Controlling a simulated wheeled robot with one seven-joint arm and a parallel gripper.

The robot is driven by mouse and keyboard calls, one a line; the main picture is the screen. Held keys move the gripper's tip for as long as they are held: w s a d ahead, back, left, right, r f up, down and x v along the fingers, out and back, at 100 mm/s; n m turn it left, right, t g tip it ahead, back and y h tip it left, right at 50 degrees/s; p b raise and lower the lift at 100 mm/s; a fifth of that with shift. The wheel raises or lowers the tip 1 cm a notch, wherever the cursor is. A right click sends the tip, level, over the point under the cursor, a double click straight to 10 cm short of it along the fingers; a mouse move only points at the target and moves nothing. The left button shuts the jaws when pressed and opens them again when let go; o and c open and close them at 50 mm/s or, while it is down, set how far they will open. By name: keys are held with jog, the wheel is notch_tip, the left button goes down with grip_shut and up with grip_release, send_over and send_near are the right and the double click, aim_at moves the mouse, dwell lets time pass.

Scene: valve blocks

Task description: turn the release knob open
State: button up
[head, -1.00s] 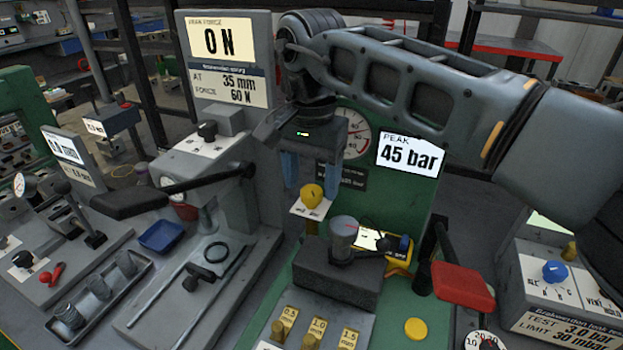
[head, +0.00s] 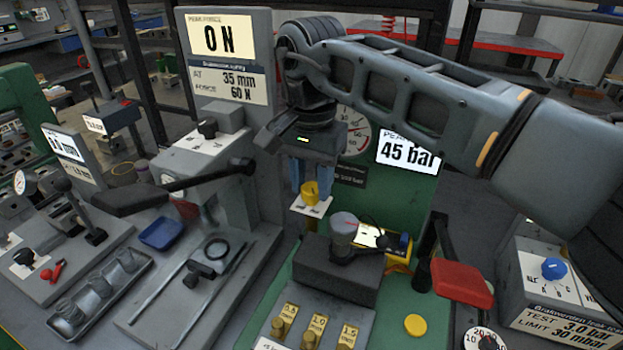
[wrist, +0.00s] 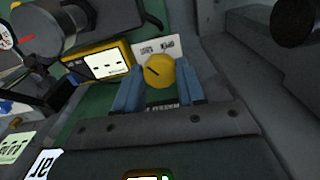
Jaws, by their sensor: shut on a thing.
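The yellow release knob (head: 310,193) sits on a small white label plate (head: 311,207) on the green press stand. In the wrist view the yellow knob (wrist: 159,71) shows a dark pointer line running diagonally on its face, with the plate (wrist: 160,48) and its small print behind it. My gripper (head: 310,182) points down over the knob, and its blue fingers lie on either side of it. In the wrist view my gripper (wrist: 158,86) is shut on the knob. The fingers hide part of the knob's sides.
A grey block with a cylindrical part (head: 343,229) stands just in front of the knob. A black lever (head: 172,190) reaches out at left, and a red-padded lever (head: 462,284) stands at right. A yellow-cased meter (wrist: 102,62) lies close to the knob. Displays read 0 N and 45 bar.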

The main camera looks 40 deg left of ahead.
jog(key=shift+m, duration=0.3)
jog(key=m, duration=0.2)
jog(key=shift+r+m, duration=0.1)
jog(key=shift+m, duration=0.2)
jog(key=m+p, duration=0.1)
jog(key=m, duration=0.2)
jog(key=shift+m, duration=0.3)
jog(key=m, duration=0.4)
jog(key=shift+p, duration=0.3)
jog(key=shift+w+m, duration=0.1)
jog(key=shift+m, duration=1.5)
jog(key=o, duration=1.1)
jog(key=shift+c, duration=0.2)
